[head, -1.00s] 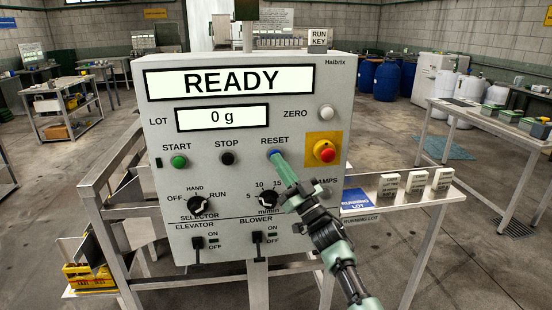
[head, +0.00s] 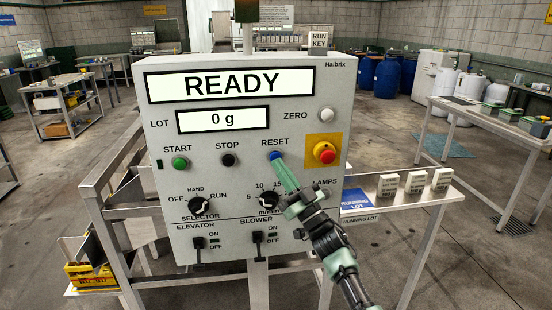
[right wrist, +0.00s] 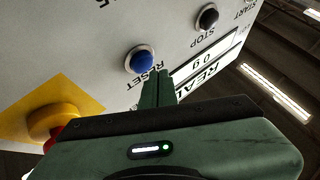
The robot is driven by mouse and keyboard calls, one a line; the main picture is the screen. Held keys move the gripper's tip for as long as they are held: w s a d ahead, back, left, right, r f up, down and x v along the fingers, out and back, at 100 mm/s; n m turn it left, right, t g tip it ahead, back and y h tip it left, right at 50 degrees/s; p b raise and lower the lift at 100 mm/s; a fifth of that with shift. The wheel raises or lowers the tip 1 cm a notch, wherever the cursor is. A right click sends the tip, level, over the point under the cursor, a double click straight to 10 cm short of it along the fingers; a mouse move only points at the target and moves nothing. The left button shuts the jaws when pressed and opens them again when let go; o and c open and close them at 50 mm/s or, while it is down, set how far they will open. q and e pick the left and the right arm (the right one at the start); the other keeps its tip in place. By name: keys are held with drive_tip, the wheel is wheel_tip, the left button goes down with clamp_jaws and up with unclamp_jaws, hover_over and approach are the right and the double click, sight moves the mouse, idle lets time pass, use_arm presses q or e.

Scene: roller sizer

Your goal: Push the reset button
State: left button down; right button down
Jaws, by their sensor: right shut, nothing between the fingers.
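The blue reset button (head: 275,156) sits under the word RESET on the grey control panel (head: 300,240). In the right wrist view the fingertips (right wrist: 158,76) are beside the button, over the panel near the word RESET. I cannot tell whether they touch the panel. The large display reads READY and the small one 0 g. My left gripper is not in view.
A red emergency knob (head: 324,152) on a yellow plate is right of the reset button. The black stop button (head: 228,159) and green start button (head: 180,163) are to its left. A speed dial (head: 269,200) lies below, close to my right gripper.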

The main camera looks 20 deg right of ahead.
drive_tip(key=s+p, duration=0.1)
drive_tip(key=s, duration=0.1)
drive_tip(key=s+a+p, duration=0.1)
drive_tip(key=s+p, duration=0.1)
drive_tip(key=shift+s+a, duration=0.1)
drive_tip(key=shift+s, duration=0.3)
idle(0.5)
